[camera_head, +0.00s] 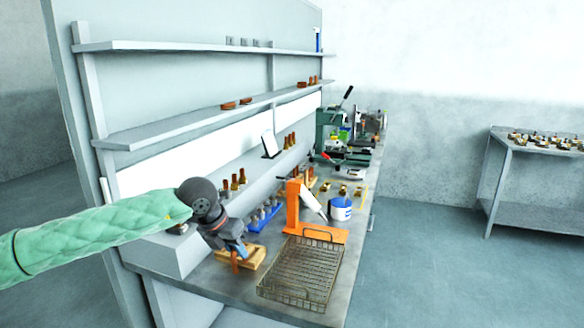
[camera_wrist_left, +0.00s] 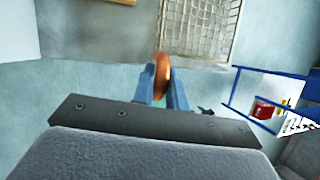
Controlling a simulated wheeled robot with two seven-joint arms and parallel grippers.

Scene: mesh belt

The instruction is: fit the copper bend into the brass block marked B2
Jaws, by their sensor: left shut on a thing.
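My left gripper (camera_head: 238,254) reaches in from the left over the near end of the bench. It is shut on the copper bend (camera_wrist_left: 161,75), which stands up between the blue fingertips in the left wrist view. In the head view the copper bend (camera_head: 235,264) is small and partly hidden by the fingers, beside a wooden tray (camera_head: 256,262). Several small brass blocks (camera_head: 343,189) sit further back on the bench, inside a yellow outline. Their markings are too small to read, so I cannot tell which is B2. My right gripper is not in view.
A wire basket (camera_head: 268,291) stands at the bench's front. Behind it are an orange stand (camera_head: 293,208), a blue-and-white tub (camera_head: 341,209) and a blue rack (camera_head: 258,222). Shelves (camera_head: 200,46) run above. A side table (camera_head: 505,147) holds more brass pieces. Open floor lies to the right.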

